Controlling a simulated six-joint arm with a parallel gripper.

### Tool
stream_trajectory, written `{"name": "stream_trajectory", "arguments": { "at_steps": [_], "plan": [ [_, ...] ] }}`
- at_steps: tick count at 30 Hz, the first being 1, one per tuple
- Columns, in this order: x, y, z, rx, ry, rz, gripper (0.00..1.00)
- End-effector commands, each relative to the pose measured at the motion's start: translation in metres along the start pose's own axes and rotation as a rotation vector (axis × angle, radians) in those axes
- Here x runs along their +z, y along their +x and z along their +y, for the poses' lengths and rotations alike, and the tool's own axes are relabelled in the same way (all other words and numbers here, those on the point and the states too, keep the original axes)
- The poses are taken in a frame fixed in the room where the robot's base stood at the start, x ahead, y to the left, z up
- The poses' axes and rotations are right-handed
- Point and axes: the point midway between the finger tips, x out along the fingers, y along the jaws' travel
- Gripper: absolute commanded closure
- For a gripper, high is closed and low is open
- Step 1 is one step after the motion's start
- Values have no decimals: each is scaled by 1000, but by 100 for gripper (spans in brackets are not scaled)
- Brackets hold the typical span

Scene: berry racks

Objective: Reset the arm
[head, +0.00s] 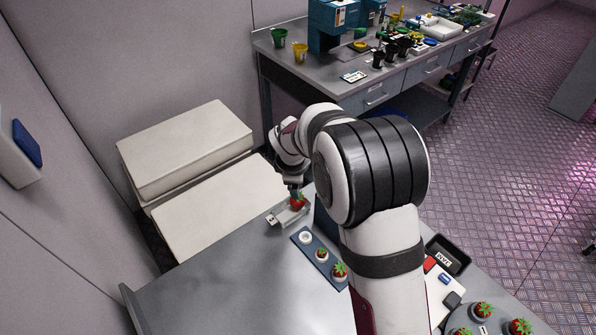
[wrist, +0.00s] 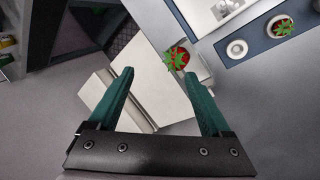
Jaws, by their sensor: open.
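My gripper (head: 295,188) is at the end of my arm, bent over the near counter, above a small pale scale-like device (head: 275,218). A red strawberry (head: 298,203) with green leaves sits on that device, just below the gripper. In the wrist view, my gripper (wrist: 158,74) has its two teal fingers spread with nothing held between them. The strawberry (wrist: 176,58) shows close to the right fingertip; whether they touch is unclear. A blue rack (head: 313,251) holds two strawberries, with one empty white cup (head: 305,236); part of the rack is also in the wrist view (wrist: 258,36).
A round grey tray (head: 497,325) with several strawberries is at the lower right, near a black labelled bin (head: 447,254). White boxes (head: 185,150) stand left beyond the counter. A cluttered bench (head: 330,75) is at the back. The counter's left part (head: 210,295) is clear.

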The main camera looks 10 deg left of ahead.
Motion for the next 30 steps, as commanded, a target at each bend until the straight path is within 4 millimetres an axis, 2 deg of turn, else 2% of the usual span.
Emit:
{"name": "stream_trajectory", "arguments": {
  "at_steps": [5,8,9,11,12,13,15,18,21,23,25,30],
  "plan": [
    [3,-4,0,-3,19,-3,18],
    [33,-38,-11,-35,217,-33,18],
    [53,-62,-23,-61,368,-54,18],
    [86,-104,-54,-112,650,-97,18],
    [104,-131,-81,-151,849,-128,18],
    [116,-149,-102,-179,995,-150,18],
    [132,-186,-156,-247,1321,-204,18],
    [137,-221,-224,-337,1704,-275,18],
    [132,-236,-268,-404,1941,-329,18],
    [129,-240,-281,-426,2012,-348,18],
    [128,-241,-287,-437,2046,-358,18],
    [128,-241,-287,-438,2046,-360,18]
  ]
}}
